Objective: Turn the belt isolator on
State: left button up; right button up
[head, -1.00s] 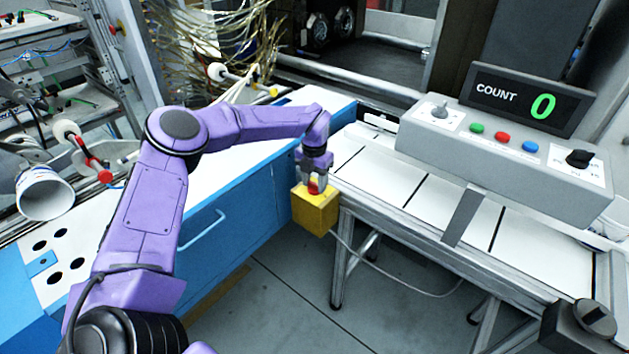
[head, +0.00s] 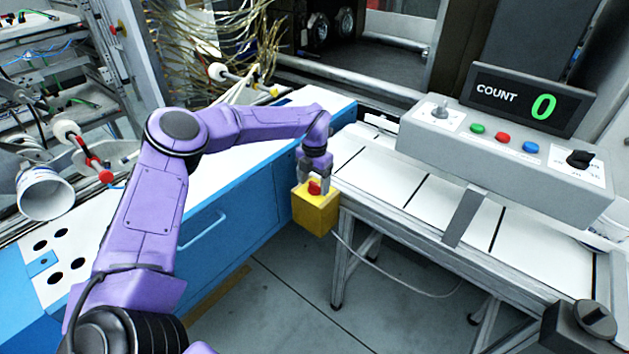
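The belt isolator is a yellow box (head: 316,214) with a red knob (head: 314,188) on top, at the near left corner of the conveyor (head: 400,226). My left gripper (head: 315,178) points down at the knob from just above and behind it. Its fingers look spread, and the red knob shows in front of and below them. I see no clear grip on the knob; whether a finger still touches it is hard to tell. The markings on the box are too small to read. My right gripper is not in view.
A grey control panel (head: 510,165) with a toggle, coloured buttons and a black rotary knob (head: 579,159) stands over the conveyor. The count display (head: 527,100) reads 0. A blue cabinet (head: 235,215) with a white top is at left. A cable runs from the isolator.

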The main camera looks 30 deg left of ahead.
aim_at(314, 184)
pick_arm(q)
notch_tip(314, 184, up, 10)
jog(key=b, duration=0.1)
jog(key=shift+r, duration=0.25)
dwell(0.6)
